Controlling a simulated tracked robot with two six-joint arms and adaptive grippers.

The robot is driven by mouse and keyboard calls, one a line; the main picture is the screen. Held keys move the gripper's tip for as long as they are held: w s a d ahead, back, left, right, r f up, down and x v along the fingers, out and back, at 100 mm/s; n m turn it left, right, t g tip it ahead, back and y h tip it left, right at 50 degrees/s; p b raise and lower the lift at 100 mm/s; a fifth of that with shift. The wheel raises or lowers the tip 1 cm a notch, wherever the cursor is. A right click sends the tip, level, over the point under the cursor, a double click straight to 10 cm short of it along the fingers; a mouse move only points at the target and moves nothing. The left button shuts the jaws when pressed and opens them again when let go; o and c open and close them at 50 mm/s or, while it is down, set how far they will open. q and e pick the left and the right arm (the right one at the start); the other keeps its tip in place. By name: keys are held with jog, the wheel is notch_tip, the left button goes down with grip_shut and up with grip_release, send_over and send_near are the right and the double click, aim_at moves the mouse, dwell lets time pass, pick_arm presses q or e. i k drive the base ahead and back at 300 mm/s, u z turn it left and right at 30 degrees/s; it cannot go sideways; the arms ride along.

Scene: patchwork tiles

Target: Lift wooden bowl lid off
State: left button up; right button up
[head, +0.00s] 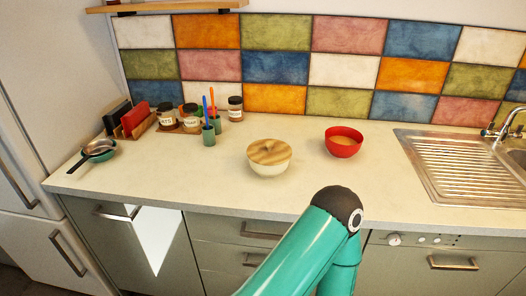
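A pale bowl (269,168) stands on the counter near the middle of the head view. A wooden lid (269,151) with a small knob on top rests on the bowl and covers its opening. A teal arm of mine with a dark elbow rises at the bottom, in front of the counter's edge. Neither gripper shows in the head view, so nothing can be seen of their state or what they hold.
A red bowl (344,141) stands to the right of the lidded bowl. Green cups (209,136), jars (191,119) and a green pan (99,150) stand to the left. A sink (460,165) is at the right. The counter (205,178) is clear around the lidded bowl.

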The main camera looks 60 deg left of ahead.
aim_at(270, 152)
jog(key=z, duration=0.55)
jog(key=i, duration=0.2)
jog(key=u, duration=3.45)
jog(key=i, duration=0.65)
jog(key=u, duration=5.65)
jog(key=i, duration=0.55)
jog(key=z, duration=5.8)
